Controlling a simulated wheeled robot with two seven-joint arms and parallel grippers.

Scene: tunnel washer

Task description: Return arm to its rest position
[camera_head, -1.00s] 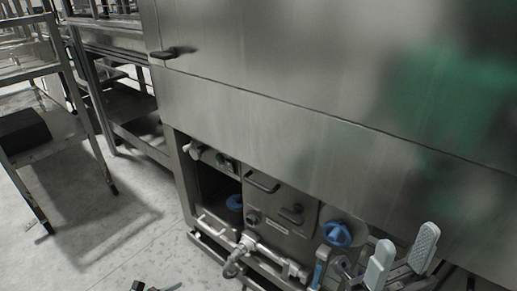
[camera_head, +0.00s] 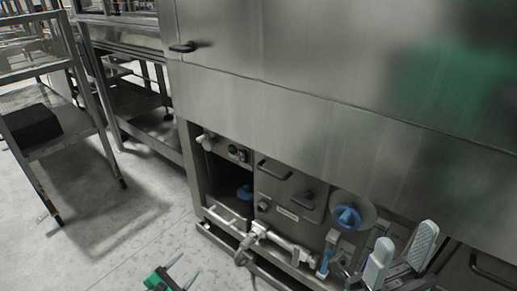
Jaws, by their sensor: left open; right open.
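My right gripper (camera_head: 405,246) is at the lower right, in front of the washer's lower panel. Its two pale grey finger pads stand apart with nothing between them. My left gripper (camera_head: 183,267) shows at the bottom edge, green and black with two thin dark fingers spread apart and empty. It is over the floor, in front of the washer's base. The rest of the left arm is out of view. The steel tunnel washer (camera_head: 290,120) fills the right side.
A blue knob (camera_head: 346,217) and metal pipework (camera_head: 262,232) sit at the washer's base, close to my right gripper. A steel cart (camera_head: 65,147) with a black box (camera_head: 30,123) stands at the left. Open grey floor (camera_head: 130,225) lies between cart and washer.

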